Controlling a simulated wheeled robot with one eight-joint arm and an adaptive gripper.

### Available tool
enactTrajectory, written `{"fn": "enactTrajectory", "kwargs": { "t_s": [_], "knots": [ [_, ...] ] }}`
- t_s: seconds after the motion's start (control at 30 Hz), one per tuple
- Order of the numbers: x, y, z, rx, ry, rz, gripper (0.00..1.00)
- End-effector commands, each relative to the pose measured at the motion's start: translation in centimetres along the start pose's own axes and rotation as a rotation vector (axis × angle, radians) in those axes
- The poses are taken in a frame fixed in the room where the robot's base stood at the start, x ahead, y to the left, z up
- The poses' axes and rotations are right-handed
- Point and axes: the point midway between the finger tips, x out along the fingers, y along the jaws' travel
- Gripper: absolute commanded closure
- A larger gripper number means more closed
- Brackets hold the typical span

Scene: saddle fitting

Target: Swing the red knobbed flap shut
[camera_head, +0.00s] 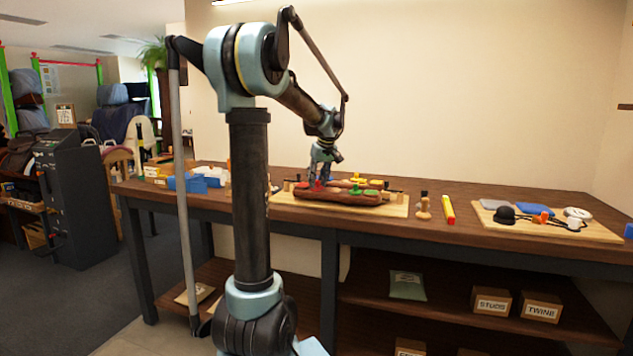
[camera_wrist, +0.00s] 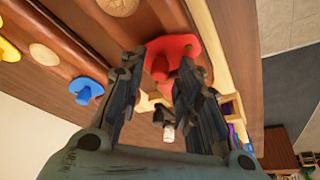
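The red knobbed flap (camera_wrist: 182,45) lies at the end of a long brown leather-like piece (camera_head: 330,197) in the wrist view, its knob (camera_wrist: 159,68) standing between my fingertips. In the head view the red flap (camera_head: 318,186) shows small, just below my gripper (camera_head: 322,172). My gripper (camera_wrist: 160,62) is open, one finger on each side of the knob, with gaps visible; I cannot tell whether either touches it. The fingers hide part of the flap. A pale disc (camera_wrist: 118,5) shows on the brown surface near the flap.
A blue knobbed flap (camera_wrist: 86,90) and a yellow one (camera_wrist: 9,50) lie left in the wrist view. A green flap (camera_head: 355,190) is close by. A wooden figure (camera_head: 423,206) and yellow stick (camera_head: 448,209) stand right of the board (camera_head: 398,211). Blue bins (camera_head: 185,183) are left.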

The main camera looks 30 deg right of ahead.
Motion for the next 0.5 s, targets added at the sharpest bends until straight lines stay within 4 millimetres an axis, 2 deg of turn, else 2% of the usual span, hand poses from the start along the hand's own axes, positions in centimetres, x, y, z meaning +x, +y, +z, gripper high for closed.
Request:
{"fn": "enactTrajectory", "kwargs": {
  "t_s": [0.33, 0.5],
  "knots": [
    [-0.2, 0.0, 0.1, 0.001, -0.002, 0.001, 0.65],
    [-1.9, 0.0, 0.1, 0.002, -0.002, 0.001, 0.65]
  ]
}}
